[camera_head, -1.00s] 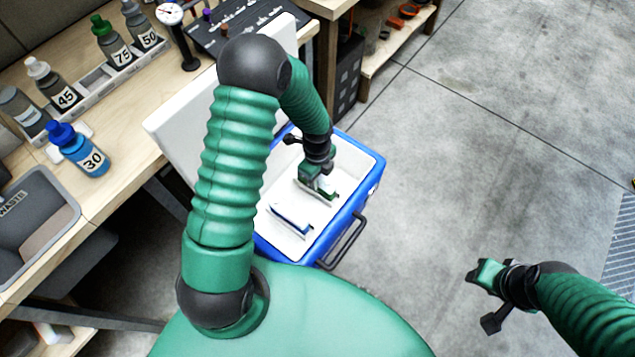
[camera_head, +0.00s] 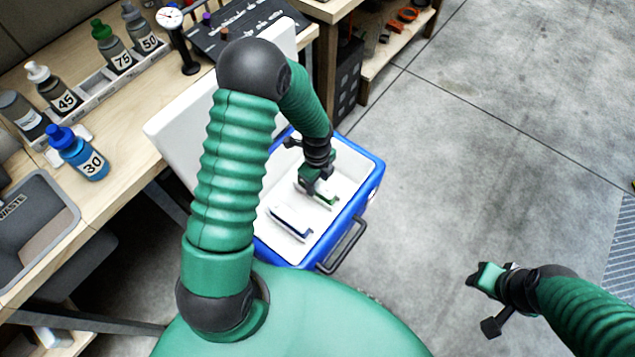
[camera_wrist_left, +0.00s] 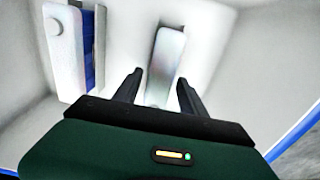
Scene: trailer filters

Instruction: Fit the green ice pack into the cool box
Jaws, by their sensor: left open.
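The blue cool box (camera_head: 375,165) stands open on the floor with its white lid (camera_head: 180,130) raised. The green ice pack (camera_head: 327,200) is inside the box, largely hidden under my left gripper (camera_head: 312,188). In the left wrist view, a pale, faintly green-tinted pack (camera_wrist_left: 165,65) stands between my open left fingers (camera_wrist_left: 157,90), with a gap on each side. How deep it sits is hard to tell. My right gripper (camera_head: 484,278) is far from the box, over bare floor; its jaw state is unclear.
A blue pack (camera_head: 290,222) in a white holder sits nearer in the box; it also shows in the left wrist view (camera_wrist_left: 88,55). The workbench (camera_head: 125,165) at left holds numbered bottles, a blue-capped bottle (camera_head: 80,155) and a waste bin (camera_head: 40,225). Floor at right is clear.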

